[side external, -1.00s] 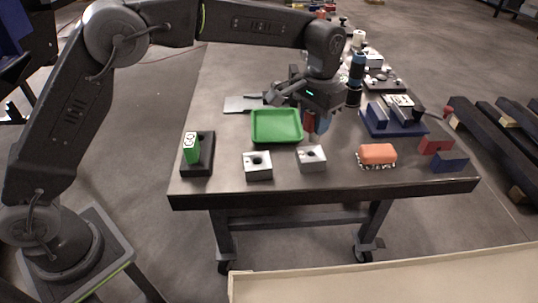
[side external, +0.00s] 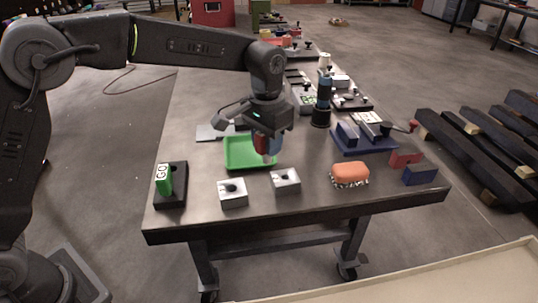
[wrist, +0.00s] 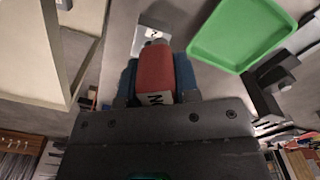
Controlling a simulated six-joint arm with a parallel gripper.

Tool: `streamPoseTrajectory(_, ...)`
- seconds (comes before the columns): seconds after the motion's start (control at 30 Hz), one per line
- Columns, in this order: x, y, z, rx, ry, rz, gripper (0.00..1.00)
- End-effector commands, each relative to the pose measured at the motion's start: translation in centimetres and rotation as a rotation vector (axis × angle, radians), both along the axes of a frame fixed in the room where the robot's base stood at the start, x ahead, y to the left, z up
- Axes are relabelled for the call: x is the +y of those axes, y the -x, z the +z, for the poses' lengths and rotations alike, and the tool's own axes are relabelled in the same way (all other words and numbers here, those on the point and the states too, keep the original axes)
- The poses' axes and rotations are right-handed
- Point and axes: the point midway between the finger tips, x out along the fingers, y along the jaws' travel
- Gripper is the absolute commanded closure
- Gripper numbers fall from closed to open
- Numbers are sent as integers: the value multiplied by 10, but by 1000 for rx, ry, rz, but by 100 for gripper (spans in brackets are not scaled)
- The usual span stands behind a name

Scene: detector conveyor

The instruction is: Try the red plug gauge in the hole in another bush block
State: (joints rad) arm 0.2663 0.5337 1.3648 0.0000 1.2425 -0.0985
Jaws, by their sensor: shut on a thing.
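My gripper (side external: 268,143) is shut on the red plug gauge (side external: 260,143), whose grey tip hangs down. In the wrist view the red handle (wrist: 155,70) sits between the blue fingers, with part of a letter showing. The gauge is in the air near the green tray's right side. The right bush block (side external: 285,186) is ahead and right of it, apart from the tip. The left bush block (side external: 233,199) is ahead and left. Both are light grey with a dark hole in the top. One block (wrist: 147,42) shows beyond the tip in the wrist view, partly hidden; which one I cannot tell.
The green tray (side external: 235,165) lies behind the blocks. A green gauge marked GO (side external: 163,180) stands in a black holder (side external: 172,201) at the left. An orange item on bristles (side external: 350,173), a blue fixture (side external: 352,151) and red and blue blocks are at the right.

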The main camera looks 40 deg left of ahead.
Motion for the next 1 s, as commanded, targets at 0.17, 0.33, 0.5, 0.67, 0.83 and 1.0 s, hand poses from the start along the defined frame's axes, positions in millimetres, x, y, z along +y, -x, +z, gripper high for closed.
streamPoseTrajectory(0.17,29,37,9,-2,0,8,96)
streamPoseTrajectory(0.33,44,62,9,-1,0,11,96)
streamPoseTrajectory(0.5,49,70,9,0,0,11,96)
streamPoseTrajectory(0.67,49,70,9,0,0,10,96)
streamPoseTrajectory(0.83,49,70,7,0,0,10,96)
streamPoseTrajectory(1.0,49,70,-4,3,0,10,96)
